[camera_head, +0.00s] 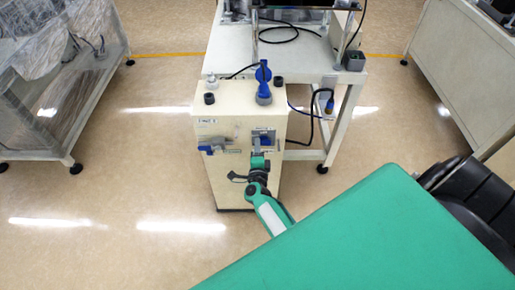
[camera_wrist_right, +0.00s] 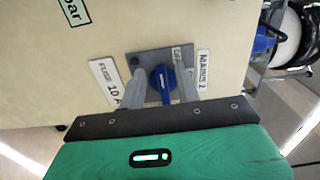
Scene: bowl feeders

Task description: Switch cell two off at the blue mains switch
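The blue mains switch (camera_wrist_right: 162,84) sits on a grey plate on the front of a cream cabinet (camera_head: 228,124). A label reading MAINS 2 (camera_wrist_right: 203,76) is to its right in the wrist view, and a partly covered plate marking looks like OFF. The blue handle lies roughly along the finger direction. My right gripper (camera_wrist_right: 160,86) has its two grey fingers on either side of the handle, apart, with a small gap visible at the left. In the head view my right gripper (camera_head: 260,152) is at the cabinet's right-hand switch. My left gripper is not in view.
Another blue-handled fitting (camera_head: 213,146) is on the cabinet's left front. A blue upright fitting (camera_head: 263,82) stands on its top. A FUSE 10 A label (camera_wrist_right: 105,83) is left of the switch. A white table (camera_head: 222,50) stands behind.

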